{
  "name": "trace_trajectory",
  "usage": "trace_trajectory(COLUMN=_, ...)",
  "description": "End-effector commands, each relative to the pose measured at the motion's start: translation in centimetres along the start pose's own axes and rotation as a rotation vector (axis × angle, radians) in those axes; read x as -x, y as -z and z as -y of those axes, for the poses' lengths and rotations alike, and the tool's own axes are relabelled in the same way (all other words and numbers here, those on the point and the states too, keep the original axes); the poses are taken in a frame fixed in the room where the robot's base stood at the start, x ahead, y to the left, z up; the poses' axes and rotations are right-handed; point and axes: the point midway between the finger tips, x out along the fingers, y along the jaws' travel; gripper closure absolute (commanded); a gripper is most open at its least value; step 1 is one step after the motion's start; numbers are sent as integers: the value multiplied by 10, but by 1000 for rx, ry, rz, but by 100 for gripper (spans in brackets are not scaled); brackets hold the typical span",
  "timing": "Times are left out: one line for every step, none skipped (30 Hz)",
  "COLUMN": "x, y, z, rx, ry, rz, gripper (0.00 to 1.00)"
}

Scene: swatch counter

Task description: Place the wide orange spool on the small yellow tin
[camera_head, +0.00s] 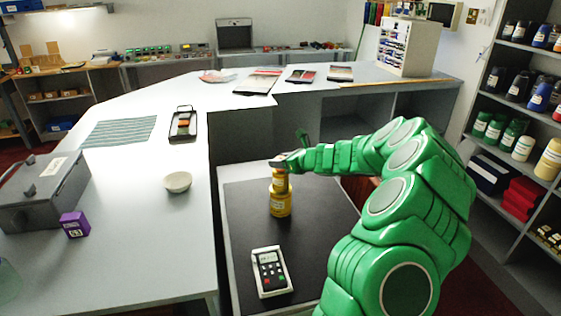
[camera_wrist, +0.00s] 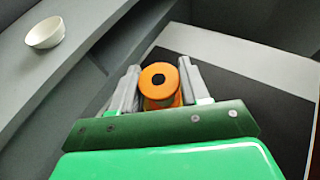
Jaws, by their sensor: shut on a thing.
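The orange spool (camera_wrist: 159,80), with a dark hole in its end, is between the two fingers of my gripper (camera_wrist: 160,72) in the wrist view. My gripper is shut on it. In the head view my gripper (camera_head: 283,165) is above the yellow tin (camera_head: 280,204), which stands upright on the dark mat. The spool (camera_head: 281,181) shows there as a narrow orange-tan piece directly over the tin, partly hidden by my gripper. It looks upright and in line with the tin. I cannot tell whether it rests on the tin or hangs just above it.
A card reader (camera_head: 270,272) lies on the dark mat (camera_head: 245,225) in front of the tin. A white bowl (camera_head: 177,182), a purple box (camera_head: 74,224) and a grey toolbox (camera_head: 42,195) stand on the left counter. A black tray (camera_head: 191,112) lies farther back. The mat around the tin is clear.

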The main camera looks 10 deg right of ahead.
Motion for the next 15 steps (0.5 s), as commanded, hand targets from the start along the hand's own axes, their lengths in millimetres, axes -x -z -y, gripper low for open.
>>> trace_trajectory(x=0, y=0, z=0, rx=0, ry=0, rz=0, gripper=83)
trace_trajectory(x=0, y=0, z=0, rx=0, ry=0, rz=0, gripper=83)
trace_trajectory(x=0, y=1, z=0, rx=0, ry=0, rz=0, gripper=83)
trace_trajectory(x=-1, y=2, z=0, rx=-1, ry=0, rz=0, gripper=83)
trace_trajectory(x=-1, y=2, z=0, rx=-1, ry=0, rz=1, gripper=83)
trace_trajectory(x=-1, y=2, z=0, rx=-1, ry=0, rz=1, gripper=50)
trace_trajectory(x=-1, y=2, z=0, rx=0, ry=0, rz=1, gripper=45)
trace_trajectory(x=-1, y=2, z=0, rx=0, ry=0, rz=0, gripper=41)
trace_trajectory(x=-1, y=2, z=0, rx=0, ry=0, rz=0, gripper=35)
trace_trajectory(x=-1, y=2, z=0, rx=0, ry=0, rz=0, gripper=30)
trace_trajectory(x=-1, y=2, z=0, rx=0, ry=0, rz=0, gripper=29)
trace_trajectory(x=-1, y=2, z=0, rx=0, ry=0, rz=0, gripper=29)
trace_trajectory(x=-1, y=2, z=0, rx=0, ry=0, rz=0, gripper=29)
trace_trajectory(x=-1, y=2, z=0, rx=0, ry=0, rz=0, gripper=29)
trace_trajectory(x=-1, y=2, z=0, rx=0, ry=0, rz=0, gripper=29)
